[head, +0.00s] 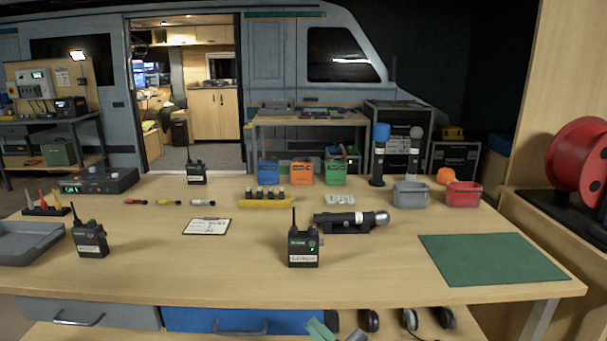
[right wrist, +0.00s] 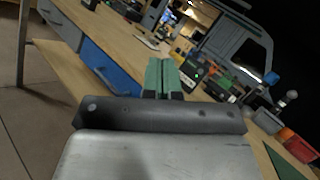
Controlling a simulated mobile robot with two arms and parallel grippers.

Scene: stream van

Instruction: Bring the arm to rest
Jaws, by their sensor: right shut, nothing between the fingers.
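My right gripper (head: 326,329) shows at the bottom edge of the head view, below the table's front edge. Its green fingertips also show in the right wrist view (right wrist: 162,75). They are together, with nothing between them. The gripper is apart from the objects on the table. My left gripper is not in view. The wooden table (head: 370,280) carries a black radio (head: 303,247) near its front middle and another radio (head: 90,239) at the left.
Below the tabletop are a blue drawer (head: 215,319), a grey drawer (head: 90,313) and headphones (head: 368,320) on a lower shelf. A green mat (head: 492,259) lies at the right. The table's front strip is mostly clear.

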